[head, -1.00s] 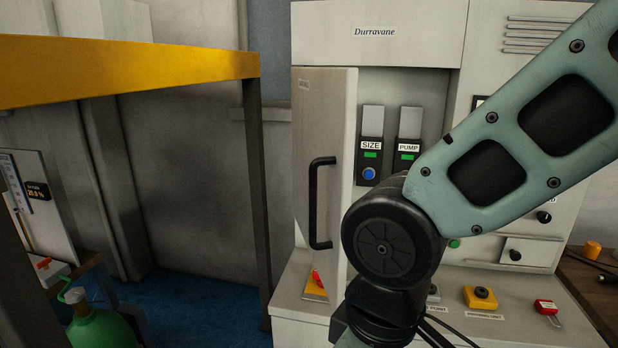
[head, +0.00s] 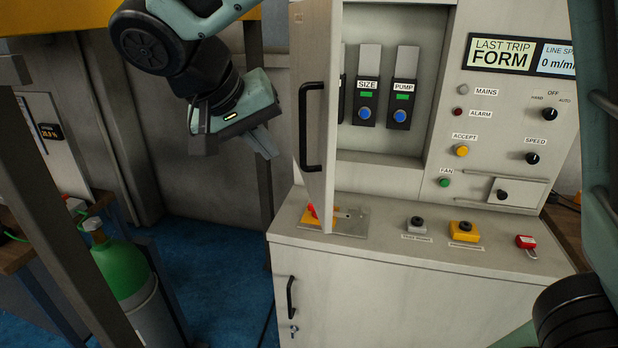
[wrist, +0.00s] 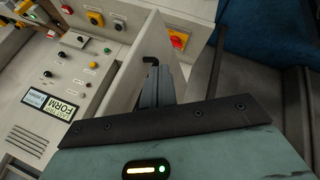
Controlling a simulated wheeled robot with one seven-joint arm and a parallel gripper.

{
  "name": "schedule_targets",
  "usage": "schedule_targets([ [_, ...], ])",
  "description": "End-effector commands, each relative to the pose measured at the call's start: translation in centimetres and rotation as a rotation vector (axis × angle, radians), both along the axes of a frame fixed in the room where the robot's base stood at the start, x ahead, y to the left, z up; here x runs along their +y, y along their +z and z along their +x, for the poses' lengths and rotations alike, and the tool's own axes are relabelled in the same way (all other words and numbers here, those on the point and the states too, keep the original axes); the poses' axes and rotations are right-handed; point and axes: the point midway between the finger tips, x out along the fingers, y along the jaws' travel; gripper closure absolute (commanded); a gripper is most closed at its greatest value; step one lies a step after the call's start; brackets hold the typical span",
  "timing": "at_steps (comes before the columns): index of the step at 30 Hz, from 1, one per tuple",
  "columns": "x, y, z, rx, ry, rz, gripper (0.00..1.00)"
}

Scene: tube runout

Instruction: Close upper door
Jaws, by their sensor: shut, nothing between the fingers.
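The upper door (head: 316,60) is a pale cabinet door with a black bar handle (head: 303,125). It stands open, swung outward at the left of the upper compartment, so the inside shows. My gripper (head: 264,145) is left of the door, its fingers pointing down and right. It is shut and empty, apart from the handle in the head view. In the wrist view the closed fingers (wrist: 160,85) lie beside the door (wrist: 133,78), close to the dark handle (wrist: 151,59). Whether they touch it cannot be told.
A ledge with a red-and-yellow switch (head: 315,213) and several buttons lies below the door. A control panel (head: 500,130) is at the right. A yellow-topped frame (head: 75,18) and a green gas cylinder (head: 122,268) stand at the left. Blue floor lies between frame and cabinet.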

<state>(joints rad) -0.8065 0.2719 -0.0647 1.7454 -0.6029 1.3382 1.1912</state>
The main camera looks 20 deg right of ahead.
Motion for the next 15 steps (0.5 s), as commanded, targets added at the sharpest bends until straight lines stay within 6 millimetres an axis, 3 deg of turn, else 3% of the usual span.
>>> schedule_targets([
  [5, -0.5, -0.1, 0.9, -0.036, -0.034, -0.014, 1.0],
  [15, -3.9, -5.0, 2.6, -0.029, -0.033, -0.015, 1.0],
])
